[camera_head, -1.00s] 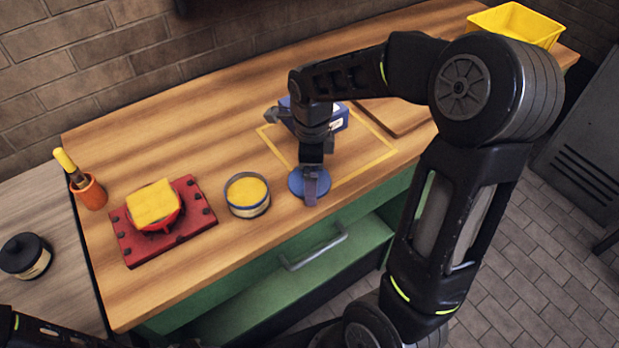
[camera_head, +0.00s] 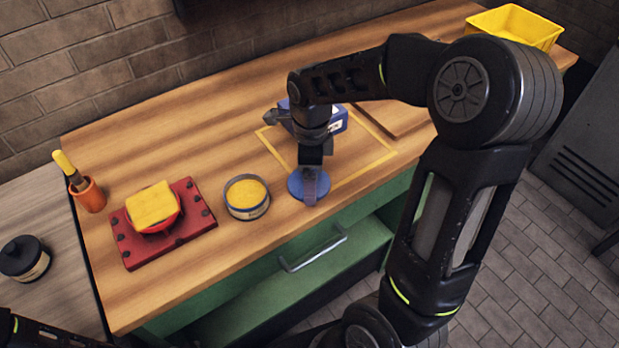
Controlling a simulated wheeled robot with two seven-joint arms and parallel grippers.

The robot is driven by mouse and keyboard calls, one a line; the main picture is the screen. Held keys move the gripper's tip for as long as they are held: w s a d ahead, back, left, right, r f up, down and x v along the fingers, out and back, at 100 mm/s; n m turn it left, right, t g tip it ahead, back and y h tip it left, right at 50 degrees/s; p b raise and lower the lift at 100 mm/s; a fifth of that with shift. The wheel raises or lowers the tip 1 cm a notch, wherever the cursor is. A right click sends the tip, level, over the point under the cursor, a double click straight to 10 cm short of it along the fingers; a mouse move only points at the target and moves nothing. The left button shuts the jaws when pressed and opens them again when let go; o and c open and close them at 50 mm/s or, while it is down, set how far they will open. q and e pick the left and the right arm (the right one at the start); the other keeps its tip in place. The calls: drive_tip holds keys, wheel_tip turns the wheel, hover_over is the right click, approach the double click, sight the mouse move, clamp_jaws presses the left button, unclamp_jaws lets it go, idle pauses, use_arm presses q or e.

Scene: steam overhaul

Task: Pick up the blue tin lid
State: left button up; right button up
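The blue tin lid (camera_head: 297,184) is a flat round disc on the wooden bench near its front edge, just right of the open tin. My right gripper (camera_head: 310,187) points down over the lid, with a finger in front of its right part. The gripper hides part of the lid, and I cannot tell whether the fingers are apart or closed on it. The round tin (camera_head: 247,208) stands open with yellow contents. My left arm shows only at the bottom left corner; its gripper is out of view.
A red plate (camera_head: 130,249) holds a red bowl with a yellow cloth (camera_head: 152,203). An orange cup (camera_head: 90,196) with a brush stands at the left. A blue box (camera_head: 340,121) lies behind my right gripper, inside a yellow outline. A yellow bin (camera_head: 515,25) is at the far right.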

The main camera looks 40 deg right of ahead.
wheel_tip(320, 180, up, 10)
drive_tip(key=shift+r+b, duration=0.1)
drive_tip(key=shift+b, duration=0.2)
use_arm(q)
drive_tip(key=shift+f, duration=0.3)
idle(0.4)
